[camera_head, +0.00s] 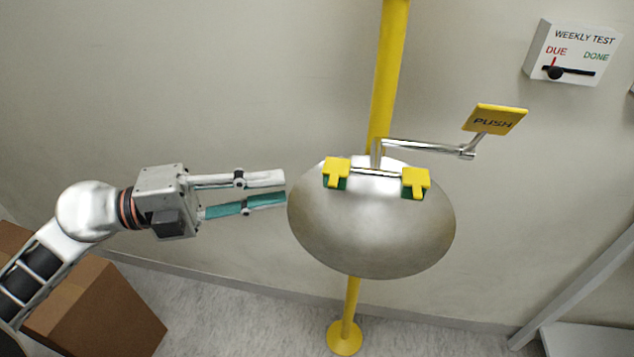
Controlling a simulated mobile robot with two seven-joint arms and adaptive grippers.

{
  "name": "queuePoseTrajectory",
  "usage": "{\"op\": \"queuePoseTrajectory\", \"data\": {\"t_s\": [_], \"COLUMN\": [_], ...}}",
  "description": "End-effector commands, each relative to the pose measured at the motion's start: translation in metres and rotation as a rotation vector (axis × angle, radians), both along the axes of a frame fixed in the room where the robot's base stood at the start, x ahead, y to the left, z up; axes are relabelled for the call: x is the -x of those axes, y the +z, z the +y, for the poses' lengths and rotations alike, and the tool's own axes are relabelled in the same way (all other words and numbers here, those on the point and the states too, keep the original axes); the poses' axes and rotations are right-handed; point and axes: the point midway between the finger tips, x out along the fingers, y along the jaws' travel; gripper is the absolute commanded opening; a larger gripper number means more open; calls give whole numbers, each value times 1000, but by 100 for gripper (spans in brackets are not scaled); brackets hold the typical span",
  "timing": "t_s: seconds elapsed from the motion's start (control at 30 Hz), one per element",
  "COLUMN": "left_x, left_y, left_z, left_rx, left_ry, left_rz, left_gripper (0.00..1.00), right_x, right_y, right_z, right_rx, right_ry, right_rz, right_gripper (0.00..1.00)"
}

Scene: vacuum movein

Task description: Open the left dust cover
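The left dust cover (337,168) is a yellow flap lying over a green eyewash nozzle at the back left of a round steel bowl (370,240). A matching right dust cover (416,179) sits over the other green nozzle. Both covers look closed. My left gripper (285,189) comes in from the left, with its two fingers apart and nothing between them. Its fingertips are at the bowl's left rim in the picture, left of and a little below the left cover; I cannot tell whether they touch the rim. My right gripper is not in view.
A yellow pole (386,75) stands behind the bowl, with its base (344,338) on the floor. A yellow PUSH paddle (495,119) extends right. A WEEKLY TEST box (572,52) hangs on the wall. A cardboard box (100,315) is at lower left.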

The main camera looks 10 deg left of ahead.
Motion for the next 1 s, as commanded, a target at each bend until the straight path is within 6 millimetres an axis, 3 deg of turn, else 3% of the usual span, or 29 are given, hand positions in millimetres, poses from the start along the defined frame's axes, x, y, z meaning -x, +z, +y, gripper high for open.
{"op": "queuePoseTrajectory", "data": {"t_s": [0.6, 0.97, 1.0], "left_x": [-27, -29, -29], "left_y": [2, -1, -1], "left_z": [-66, -71, -71], "left_rx": [-3, -6, -6], "left_ry": [-2, -1, -1], "left_rz": [-3, -1, -1], "left_gripper": [21, 21, 16], "right_x": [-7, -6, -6], "right_y": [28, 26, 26], "right_z": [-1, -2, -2], "right_rx": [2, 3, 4], "right_ry": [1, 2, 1], "right_rz": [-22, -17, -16], "right_gripper": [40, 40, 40]}}
